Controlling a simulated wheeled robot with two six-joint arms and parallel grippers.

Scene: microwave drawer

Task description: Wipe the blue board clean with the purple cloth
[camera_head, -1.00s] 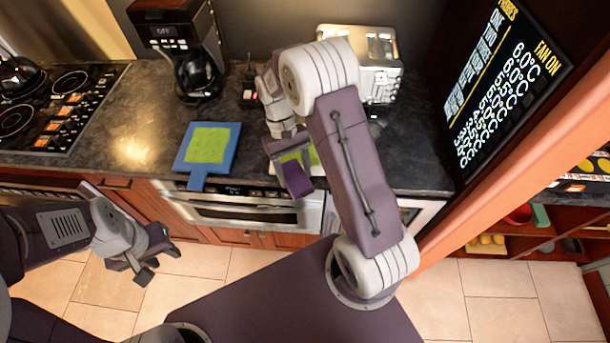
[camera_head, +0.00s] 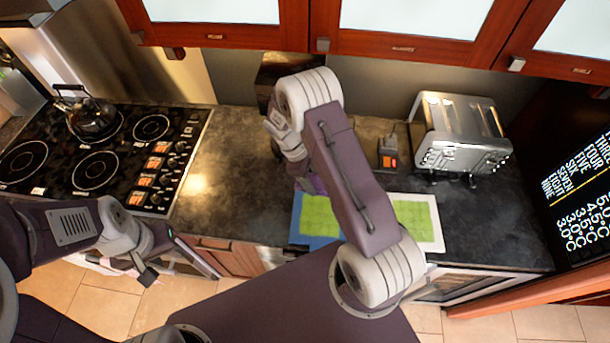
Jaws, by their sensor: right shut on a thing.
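The blue board (camera_head: 297,231) lies on the dark counter near its front edge, with a green patch (camera_head: 319,217) on its top. My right arm covers part of it. The purple cloth (camera_head: 313,185) shows only as a small piece at the board's back edge, beside my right arm. My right gripper (camera_head: 306,172) is shut on the cloth and mostly hidden by the arm; whether the cloth touches the board cannot be told. My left gripper (camera_head: 153,262) is open and empty, low in front of the counter at the left.
A white board (camera_head: 437,241) with a green patch lies just right of the blue board. A silver toaster (camera_head: 460,140) stands behind it. A stove (camera_head: 95,165) with a kettle (camera_head: 92,117) is at the left. Cabinets (camera_head: 400,35) hang above. Counter between stove and blue board is clear.

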